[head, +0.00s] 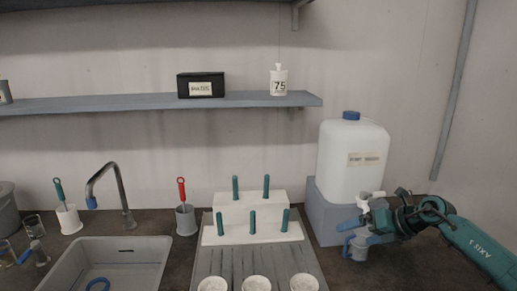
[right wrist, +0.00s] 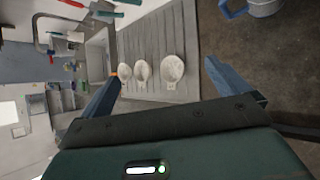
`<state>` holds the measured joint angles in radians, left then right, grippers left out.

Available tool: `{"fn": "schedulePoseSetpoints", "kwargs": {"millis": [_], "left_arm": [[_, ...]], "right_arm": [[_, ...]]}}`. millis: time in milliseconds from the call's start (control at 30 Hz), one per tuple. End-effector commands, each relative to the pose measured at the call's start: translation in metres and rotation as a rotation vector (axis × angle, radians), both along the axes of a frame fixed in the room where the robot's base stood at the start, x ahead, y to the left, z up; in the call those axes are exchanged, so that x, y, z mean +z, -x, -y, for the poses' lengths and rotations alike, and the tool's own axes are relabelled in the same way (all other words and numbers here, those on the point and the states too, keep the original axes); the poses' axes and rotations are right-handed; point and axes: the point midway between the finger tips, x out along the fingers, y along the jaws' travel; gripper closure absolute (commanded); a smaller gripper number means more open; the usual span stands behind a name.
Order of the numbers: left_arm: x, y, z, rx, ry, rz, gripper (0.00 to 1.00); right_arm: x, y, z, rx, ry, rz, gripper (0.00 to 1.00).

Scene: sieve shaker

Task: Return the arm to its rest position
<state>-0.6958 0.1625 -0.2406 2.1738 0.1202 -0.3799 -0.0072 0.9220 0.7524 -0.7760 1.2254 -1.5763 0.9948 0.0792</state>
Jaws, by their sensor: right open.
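My right arm comes in from the right in the head view, and its teal gripper (head: 352,216) is in front of the blue stand under the large white container. In the right wrist view the two blue fingers of the right gripper (right wrist: 163,72) are spread wide, with nothing held between them. A grey jug with a blue handle (head: 357,250) stands on the counter just below the gripper, partly hidden by it. A jug with a blue handle also shows at the top right of the right wrist view (right wrist: 264,7), apart from the fingers. My left gripper does not show.
A white container (head: 350,165) stands on a blue stand (head: 323,215). Three white dishes (head: 256,284) sit on a ridged grey drainboard (head: 222,265), beside a sink (head: 63,265).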

Motion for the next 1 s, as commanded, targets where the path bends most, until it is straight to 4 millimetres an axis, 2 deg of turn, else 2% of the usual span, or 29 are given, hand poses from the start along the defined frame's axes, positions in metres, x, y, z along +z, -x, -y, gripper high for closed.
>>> {"fn": "schedulePoseSetpoints", "kwargs": {"millis": [33, 133, 233, 333, 467, 567, 700, 833, 900, 1000], "left_arm": [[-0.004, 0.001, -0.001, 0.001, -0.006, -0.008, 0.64], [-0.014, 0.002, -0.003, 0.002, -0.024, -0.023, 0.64], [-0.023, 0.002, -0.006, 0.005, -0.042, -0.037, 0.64], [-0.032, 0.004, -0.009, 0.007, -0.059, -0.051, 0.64], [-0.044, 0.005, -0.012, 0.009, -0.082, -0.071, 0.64], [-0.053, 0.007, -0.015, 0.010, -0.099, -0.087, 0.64], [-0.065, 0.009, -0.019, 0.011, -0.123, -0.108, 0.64], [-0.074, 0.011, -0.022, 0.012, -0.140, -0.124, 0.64], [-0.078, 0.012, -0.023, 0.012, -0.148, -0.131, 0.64], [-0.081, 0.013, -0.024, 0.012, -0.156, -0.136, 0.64]], "right_arm": [[-0.018, 0.013, -0.035, 0.018, -0.119, -0.015, 0.00], [-0.037, 0.040, -0.097, -0.001, -0.403, -0.046, 0.00], [-0.048, 0.068, -0.140, -0.086, -0.690, -0.104, 0.00], [-0.057, 0.093, -0.161, -0.234, -0.957, -0.186, 0.00], [-0.079, 0.124, -0.163, -0.510, -1.262, -0.330, 0.00], [-0.108, 0.153, -0.151, -0.774, -1.448, -0.461, 0.00], [-0.160, 0.208, -0.130, -1.192, -1.624, -0.665, 0.00], [-0.202, 0.268, -0.115, -1.544, -1.694, -0.845, 0.00], [-0.218, 0.296, -0.111, -1.690, -1.702, -0.922, 0.00], [-0.231, 0.325, -0.108, -1.830, -1.702, -1.000, 0.00]]}}
